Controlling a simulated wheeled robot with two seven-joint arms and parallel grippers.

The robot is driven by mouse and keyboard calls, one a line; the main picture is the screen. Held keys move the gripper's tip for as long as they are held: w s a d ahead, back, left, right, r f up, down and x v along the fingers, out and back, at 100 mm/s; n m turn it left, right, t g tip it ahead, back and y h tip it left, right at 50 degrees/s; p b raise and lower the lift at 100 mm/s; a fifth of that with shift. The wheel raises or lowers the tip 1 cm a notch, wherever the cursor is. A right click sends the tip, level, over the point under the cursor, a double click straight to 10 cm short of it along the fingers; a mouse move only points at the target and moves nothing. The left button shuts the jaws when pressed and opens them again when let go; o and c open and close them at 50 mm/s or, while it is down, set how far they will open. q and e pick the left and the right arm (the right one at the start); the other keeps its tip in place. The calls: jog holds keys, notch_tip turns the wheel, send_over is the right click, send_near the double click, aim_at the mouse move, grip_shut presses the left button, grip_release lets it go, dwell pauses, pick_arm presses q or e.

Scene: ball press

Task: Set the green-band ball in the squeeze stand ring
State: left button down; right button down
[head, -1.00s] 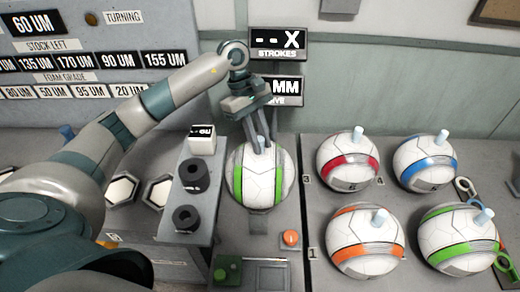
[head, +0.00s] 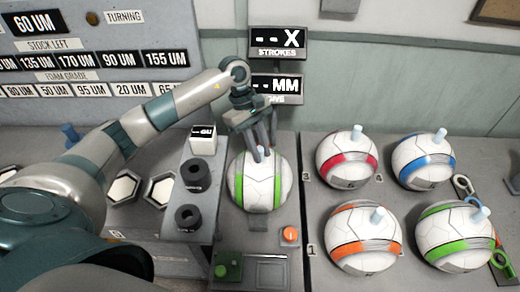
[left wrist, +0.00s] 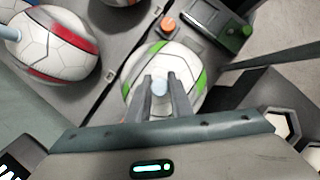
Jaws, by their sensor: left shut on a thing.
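The green-band ball (head: 259,184) is white with two green bands and a pale peg on top. It is low over the squeeze stand (head: 258,222); the stand's ring is hidden under it, so I cannot tell whether ball and ring touch. My left gripper (head: 260,150) comes down from above and is shut on the ball's peg. In the left wrist view the fingers (left wrist: 160,95) flank the peg, with the ball (left wrist: 185,65) below. My right gripper is not in view.
Red (head: 346,140), blue (head: 424,180), orange (head: 350,245) and another green-banded ball (head: 455,225) sit to the right. An orange button (head: 290,234) and a green knob (head: 226,268) are in front.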

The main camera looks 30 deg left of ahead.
pick_arm(q)
jog(key=c, duration=1.6)
grip_release()
jog(key=shift+r, duration=0.1)
jog(key=shift+r+p, duration=0.15)
jog(key=shift+p, duration=0.25)
jog(key=shift+w+a+r+b, duration=0.1)
jog(key=shift+b, duration=0.2)
jog(key=shift+b+v, duration=2.65)
jog(key=shift+v, duration=3.2)
